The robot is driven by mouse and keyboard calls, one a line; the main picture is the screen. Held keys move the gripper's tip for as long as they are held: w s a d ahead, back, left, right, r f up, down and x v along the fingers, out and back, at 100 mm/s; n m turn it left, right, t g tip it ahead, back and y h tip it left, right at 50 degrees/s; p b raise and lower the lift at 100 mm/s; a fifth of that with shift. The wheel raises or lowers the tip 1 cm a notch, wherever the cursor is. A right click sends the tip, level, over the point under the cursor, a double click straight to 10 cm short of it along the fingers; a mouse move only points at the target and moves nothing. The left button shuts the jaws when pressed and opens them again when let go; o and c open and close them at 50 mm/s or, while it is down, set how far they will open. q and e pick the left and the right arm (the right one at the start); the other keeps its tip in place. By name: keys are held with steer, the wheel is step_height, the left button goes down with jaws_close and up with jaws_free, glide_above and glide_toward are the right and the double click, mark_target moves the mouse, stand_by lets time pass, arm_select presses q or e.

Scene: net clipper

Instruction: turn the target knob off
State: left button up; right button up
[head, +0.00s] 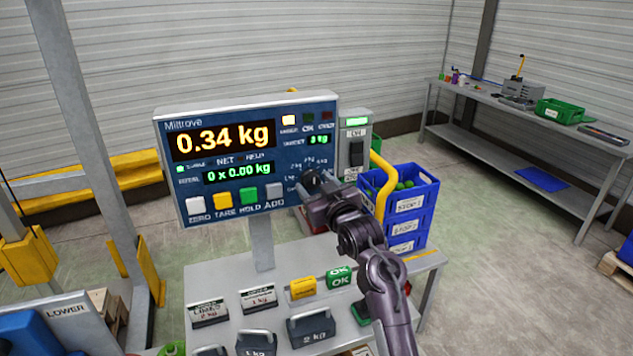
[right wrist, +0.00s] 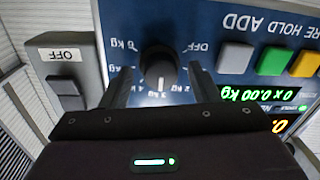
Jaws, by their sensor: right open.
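The target knob (right wrist: 160,66) is a round black dial on the blue front of the scale's display panel (head: 290,140). In the right wrist view, seen upside down, its white mark points down at a kg label, and an OFF label stands at its upper right. My right gripper (right wrist: 158,74) is open, with one finger on each side of the knob; I cannot tell whether they touch it. In the head view the gripper (head: 312,181) covers most of the knob. The target readout (head: 318,138) seems to show 3 kg. My left gripper is out of view.
A grey switch box (head: 357,145) adjoins the panel's right side. Zero, tare, hold and add buttons (head: 249,195) line its lower left. Weights (head: 311,325) and signs stand on the bench below. Blue crates (head: 411,205) and a yellow bent pipe (head: 384,185) are at the right.

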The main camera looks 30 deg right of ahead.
steer(key=shift+w, duration=0.1)
steer(key=c, duration=1)
